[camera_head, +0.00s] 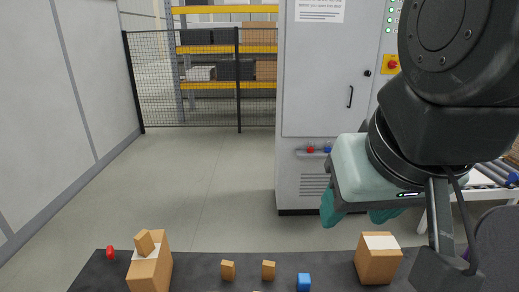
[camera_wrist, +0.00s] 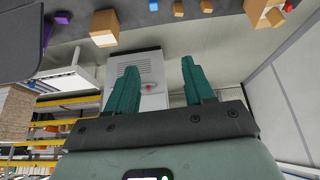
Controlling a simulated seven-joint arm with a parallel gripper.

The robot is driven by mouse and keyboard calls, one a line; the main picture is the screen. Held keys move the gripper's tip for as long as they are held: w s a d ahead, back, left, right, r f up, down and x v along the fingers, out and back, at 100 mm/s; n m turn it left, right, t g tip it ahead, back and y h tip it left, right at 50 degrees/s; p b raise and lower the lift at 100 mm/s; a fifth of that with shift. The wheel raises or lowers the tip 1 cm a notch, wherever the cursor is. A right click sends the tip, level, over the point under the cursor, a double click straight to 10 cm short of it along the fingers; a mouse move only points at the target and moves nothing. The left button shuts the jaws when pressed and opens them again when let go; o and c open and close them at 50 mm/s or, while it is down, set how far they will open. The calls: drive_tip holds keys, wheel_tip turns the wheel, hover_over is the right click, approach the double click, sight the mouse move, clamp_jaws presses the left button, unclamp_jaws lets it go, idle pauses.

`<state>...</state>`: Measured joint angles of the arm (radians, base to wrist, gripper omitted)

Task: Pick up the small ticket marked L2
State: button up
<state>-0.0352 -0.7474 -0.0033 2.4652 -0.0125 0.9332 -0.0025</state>
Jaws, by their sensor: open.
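My gripper (camera_head: 358,213) is open and empty, held in the air above and beyond the dark table (camera_head: 205,281). Its two teal fingers also show spread apart in the wrist view (camera_wrist: 158,66). I cannot make out any ticket marked L2, and no lettering on the table is readable. White patches lie on top of the left brown box (camera_head: 150,272) and the right brown box (camera_head: 377,262). A small tan block (camera_head: 144,243) sits tilted on the left box. Two more tan blocks (camera_head: 228,270) (camera_head: 268,270) stand between the boxes.
A blue block (camera_head: 304,282) stands on the table left of the right box. A red piece (camera_head: 110,253) lies at the left end. A grey cabinet (camera_head: 328,80), mesh fence (camera_head: 205,85) and roller conveyor (camera_head: 490,178) stand beyond. The table's near part is out of frame.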

wheel_tip(320, 180, up, 25)
drive_tip(key=w+a+f+m+g+y, duration=0.1)
drive_tip(key=w+a+m+g+y, duration=0.2)
drive_tip(key=w+m+y, duration=0.7)
drive_tip(key=w+d+m+y, duration=0.3)
drive_tip(key=w+d+m, duration=0.3)
drive_tip(key=w+m, duration=0.6)
approach(270, 263)
drive_tip(key=shift+s+d+r+n+t, duration=0.2)
drive_tip(key=shift+s+d+r, duration=0.1)
drive_tip(key=shift+d, duration=0.15)
drive_tip(key=shift+s+d+r+n+t, duration=0.1)
drive_tip(key=shift+s+d+r+n, duration=0.15)
drive_tip(key=shift+d, duration=0.2)
drive_tip(key=shift+w+a+f, duration=0.1)
drive_tip(key=shift+f, duration=0.15)
drive_tip(key=x, duration=1)
drive_tip(key=shift+w+a+f, duration=0.1)
drive_tip(key=shift+a+f, duration=0.05)
drive_tip(key=shift+a, duration=0.15)
clamp_jaws()
